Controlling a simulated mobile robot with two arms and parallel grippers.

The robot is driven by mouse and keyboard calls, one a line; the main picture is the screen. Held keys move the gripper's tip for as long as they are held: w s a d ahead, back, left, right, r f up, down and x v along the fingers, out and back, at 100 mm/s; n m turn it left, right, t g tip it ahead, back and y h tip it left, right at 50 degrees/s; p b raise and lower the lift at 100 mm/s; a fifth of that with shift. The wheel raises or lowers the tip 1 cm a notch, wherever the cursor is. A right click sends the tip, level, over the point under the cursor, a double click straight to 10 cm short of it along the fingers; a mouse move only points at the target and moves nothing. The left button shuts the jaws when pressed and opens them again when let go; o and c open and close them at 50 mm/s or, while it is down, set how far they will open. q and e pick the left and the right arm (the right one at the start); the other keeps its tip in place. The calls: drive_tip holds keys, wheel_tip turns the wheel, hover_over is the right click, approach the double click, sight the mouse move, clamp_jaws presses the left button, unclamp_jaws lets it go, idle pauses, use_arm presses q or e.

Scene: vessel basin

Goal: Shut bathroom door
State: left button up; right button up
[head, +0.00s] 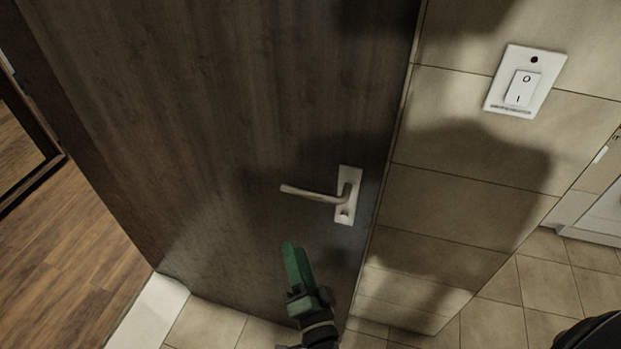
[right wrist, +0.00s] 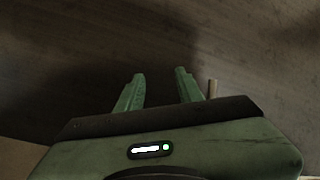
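The bathroom door (head: 215,120) is a dark wood panel that fills the left and middle of the head view. It stands open, with a wooden floor showing past its left edge. A light metal lever handle (head: 315,193) sits near its right edge, pointing left. My right gripper (head: 294,250), with green fingers, is below the handle and apart from it. In the right wrist view its two fingers (right wrist: 160,82) are spread with nothing between them, facing the door's dark surface (right wrist: 160,40). A small light bar, possibly the handle, shows beside the right finger. My left gripper is not in view.
A beige tiled wall (head: 470,190) stands close to the door's right edge and bears a white light switch (head: 523,82). A white threshold strip (head: 150,312) lies at lower left.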

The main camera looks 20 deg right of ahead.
sight(309, 192)
wheel_tip(309, 192, up, 11)
drive_tip(key=s+d+m+h+p, duration=0.1)
drive_tip(key=s+d+m+h, duration=0.15)
drive_tip(key=m, duration=0.35)
drive_tip(key=shift+m+h, duration=0.5)
drive_tip(key=shift+h, duration=0.05)
drive_tip(key=p+x, duration=0.2)
drive_tip(key=x, duration=0.5)
drive_tip(key=shift+d+r, duration=0.1)
drive_tip(key=shift+d, duration=0.05)
drive_tip(key=shift+w+d+p, duration=0.2)
drive_tip(key=shift+w+p, duration=0.1)
drive_tip(key=shift+w, duration=0.4)
clamp_jaws()
